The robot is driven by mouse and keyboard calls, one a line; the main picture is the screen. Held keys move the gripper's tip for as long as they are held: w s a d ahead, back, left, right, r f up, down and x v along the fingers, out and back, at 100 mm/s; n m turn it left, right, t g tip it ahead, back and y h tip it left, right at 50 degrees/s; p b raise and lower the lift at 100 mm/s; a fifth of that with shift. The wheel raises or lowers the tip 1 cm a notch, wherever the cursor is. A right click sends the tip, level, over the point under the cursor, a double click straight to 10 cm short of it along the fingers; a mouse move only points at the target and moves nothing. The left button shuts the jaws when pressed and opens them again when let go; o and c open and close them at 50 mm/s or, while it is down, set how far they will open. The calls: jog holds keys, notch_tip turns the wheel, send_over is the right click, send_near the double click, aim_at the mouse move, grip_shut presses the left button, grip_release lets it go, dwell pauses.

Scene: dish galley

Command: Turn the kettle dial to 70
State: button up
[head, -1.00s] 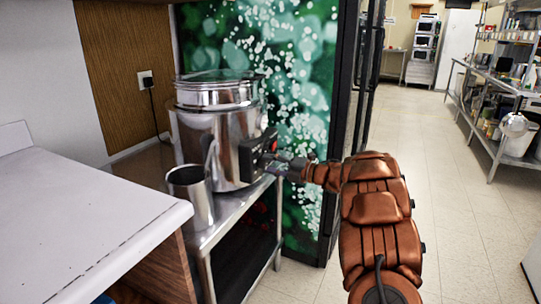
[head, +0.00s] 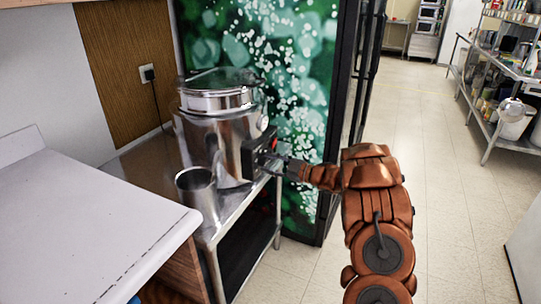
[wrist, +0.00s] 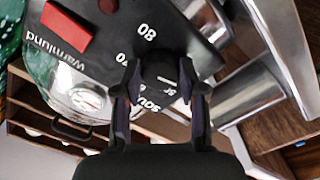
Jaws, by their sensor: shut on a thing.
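The kettle (head: 207,138) is a large shiny steel pot with a lid, standing upright on a steel side table. Its black control panel (wrist: 95,35) faces my gripper and carries a red switch (wrist: 68,30) and white numbers, shown rotated in the wrist view. The black dial (wrist: 160,72) sits between my fingers. My gripper (wrist: 162,88) is shut on the dial, with one finger on each side. In the head view my gripper (head: 272,163) reaches the panel from the right. An 80 is readable beside the dial; other marks are partly hidden, and I cannot tell the dial's setting.
A steel cup (head: 198,192) stands in front of the kettle on the steel table (head: 222,232). A white counter (head: 85,225) is at the left. A green patterned panel (head: 300,70) stands behind. The floor (head: 440,150) at the right is clear.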

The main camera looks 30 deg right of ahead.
jog(key=m+p, duration=0.5)
jog(key=shift+a, duration=0.1)
jog(key=shift+f+m+p, duration=0.1)
jog(key=shift+m+p, duration=1)
jog(key=shift+m, duration=0.6)
jog(key=o, duration=1.1)
jog(key=shift+s, duration=0.15)
jog(key=v, duration=1.2)
